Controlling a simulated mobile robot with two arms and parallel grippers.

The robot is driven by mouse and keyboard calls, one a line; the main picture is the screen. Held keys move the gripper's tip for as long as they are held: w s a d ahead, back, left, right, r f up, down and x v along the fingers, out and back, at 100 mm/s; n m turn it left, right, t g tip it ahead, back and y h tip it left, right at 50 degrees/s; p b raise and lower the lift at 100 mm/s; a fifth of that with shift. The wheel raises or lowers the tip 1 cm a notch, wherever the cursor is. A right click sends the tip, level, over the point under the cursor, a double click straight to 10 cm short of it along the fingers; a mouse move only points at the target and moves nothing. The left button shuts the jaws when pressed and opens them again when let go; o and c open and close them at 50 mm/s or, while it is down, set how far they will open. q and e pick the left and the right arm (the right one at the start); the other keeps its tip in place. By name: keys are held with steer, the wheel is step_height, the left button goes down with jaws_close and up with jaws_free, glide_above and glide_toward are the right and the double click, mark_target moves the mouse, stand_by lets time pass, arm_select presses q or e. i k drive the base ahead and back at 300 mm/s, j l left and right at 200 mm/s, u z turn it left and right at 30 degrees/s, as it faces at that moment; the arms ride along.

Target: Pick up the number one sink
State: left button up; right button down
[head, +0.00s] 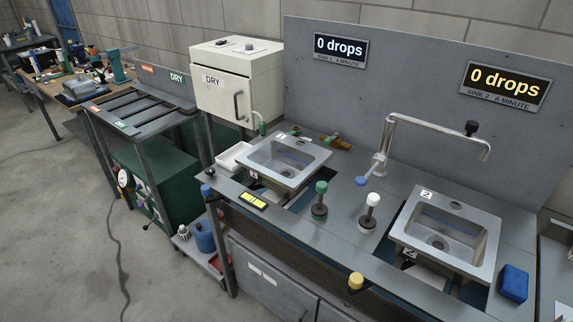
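The number one sink (259,166) is a square grey metal basin with a white "1" label on its back left rim. It sits at the left end of the grey counter, tilted a little, over a dark opening. A second sink (488,233), labelled "2", sits to the right over its own opening. Neither of my grippers shows in the head view.
A faucet (384,150) arches between the sinks. A white DRY cabinet (238,85) is behind left, beside a slatted rack (150,108). Floor at left is mostly clear.

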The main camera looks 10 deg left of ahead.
mark_target(276, 163)
steer(key=z, duration=0.55)
steer(key=j+z, duration=0.45)
steer(key=i+j+z, duration=0.1)
steer(key=j+z, duration=0.8)
steer(key=k+l, duration=0.05)
steer(key=l, duration=0.1)
